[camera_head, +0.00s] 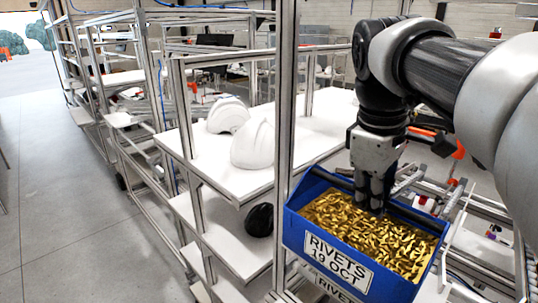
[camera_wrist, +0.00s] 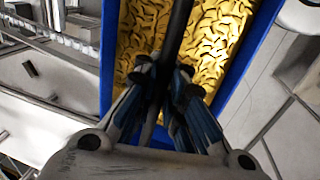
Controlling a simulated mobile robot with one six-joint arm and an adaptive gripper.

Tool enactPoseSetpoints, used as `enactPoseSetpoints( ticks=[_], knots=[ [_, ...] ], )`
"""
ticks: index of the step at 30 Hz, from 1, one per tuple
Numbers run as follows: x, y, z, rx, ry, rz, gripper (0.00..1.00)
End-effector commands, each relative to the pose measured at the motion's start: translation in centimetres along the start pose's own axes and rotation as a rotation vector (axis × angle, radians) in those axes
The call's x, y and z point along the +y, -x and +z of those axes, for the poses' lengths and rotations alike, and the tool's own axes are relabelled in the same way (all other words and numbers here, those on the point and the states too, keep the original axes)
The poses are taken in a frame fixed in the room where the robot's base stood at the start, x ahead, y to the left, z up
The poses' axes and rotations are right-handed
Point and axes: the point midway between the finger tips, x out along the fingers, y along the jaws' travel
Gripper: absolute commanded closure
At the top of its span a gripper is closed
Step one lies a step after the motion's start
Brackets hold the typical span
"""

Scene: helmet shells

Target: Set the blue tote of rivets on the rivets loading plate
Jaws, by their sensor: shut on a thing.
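The blue tote (camera_head: 361,272) is full of gold-coloured rivets (camera_head: 330,214) and has a white label reading RIVETS 19 OCT. A dark bar runs across the top of the tote. My gripper (camera_head: 373,200) comes down from above and is shut on this bar. In the wrist view my gripper's fingers (camera_wrist: 165,95) close around the bar, with the tote's blue wall (camera_wrist: 243,60) and rivets around it. The tote looks roughly level. I cannot tell whether its bottom touches anything. I cannot pick out the rivets loading plate.
A white shelf (camera_head: 210,165) with white helmet shells (camera_head: 253,145) stands left of the tote, behind a metal post (camera_head: 286,100). A black helmet shell (camera_head: 260,219) lies on a lower shelf. Metal framework (camera_head: 480,250) lies at the right. Open floor (camera_head: 60,220) shows at the far left.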

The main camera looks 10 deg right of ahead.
Motion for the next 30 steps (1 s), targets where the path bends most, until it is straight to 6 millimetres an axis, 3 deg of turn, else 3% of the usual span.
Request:
enactPoseSetpoints(
  ticks=[10,20,30],
  knots=[
    [3.9,-1.0,0.1,0.000,-0.002,0.002,1.00],
    [6.2,-1.7,0.0,0.001,-0.001,0.002,1.00],
    [5.4,-4.5,0.0,0.001,0.001,0.002,1.00]
  ],
)
